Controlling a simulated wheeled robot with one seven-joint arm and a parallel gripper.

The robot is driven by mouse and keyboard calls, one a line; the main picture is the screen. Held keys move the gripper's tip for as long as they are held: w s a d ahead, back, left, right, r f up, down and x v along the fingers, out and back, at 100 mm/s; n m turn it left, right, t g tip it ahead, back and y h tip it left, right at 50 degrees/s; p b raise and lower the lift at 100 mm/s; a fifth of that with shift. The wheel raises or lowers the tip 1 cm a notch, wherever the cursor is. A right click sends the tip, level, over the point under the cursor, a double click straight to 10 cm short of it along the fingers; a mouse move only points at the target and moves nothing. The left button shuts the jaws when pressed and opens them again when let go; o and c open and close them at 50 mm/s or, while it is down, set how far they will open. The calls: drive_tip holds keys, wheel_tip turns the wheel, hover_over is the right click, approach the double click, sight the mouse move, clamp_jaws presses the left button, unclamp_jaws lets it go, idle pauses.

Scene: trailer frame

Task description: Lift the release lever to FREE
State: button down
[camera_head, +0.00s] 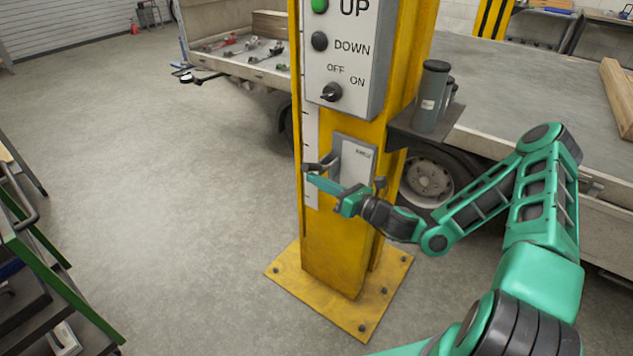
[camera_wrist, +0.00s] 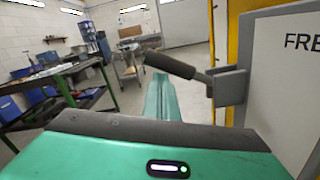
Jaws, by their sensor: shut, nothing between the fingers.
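The release lever (camera_head: 318,168) has a dark grip and is mounted on a light plate (camera_head: 357,165) on the yellow lift post. In the wrist view the lever (camera_wrist: 172,65) slants up to the left from a grey bracket (camera_wrist: 229,86). The plate (camera_wrist: 285,70) shows the letters "FRE" there, cut off by the picture edge. My gripper (camera_head: 314,179) is shut and empty. In the head view it lies just below the lever's grip. In the wrist view my gripper (camera_wrist: 161,82) reaches forward with its tip close to the grip. I cannot tell whether they touch.
Above the plate is a control box (camera_head: 344,60) with UP, DOWN and OFF/ON controls. A small shelf (camera_head: 404,131) with a grey cylinder (camera_head: 430,96) juts from the post's right side. A truck bed (camera_head: 520,80) stands behind.

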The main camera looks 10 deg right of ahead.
drive_tip(key=shift+w+d+r, duration=0.1)
drive_tip(key=shift+d+r, duration=0.05)
drive_tip(key=shift+r, duration=0.15)
drive_tip(key=v, duration=0.7)
drive_tip(key=shift+s+f, duration=0.2)
drive_tip(key=shift+f, duration=0.2)
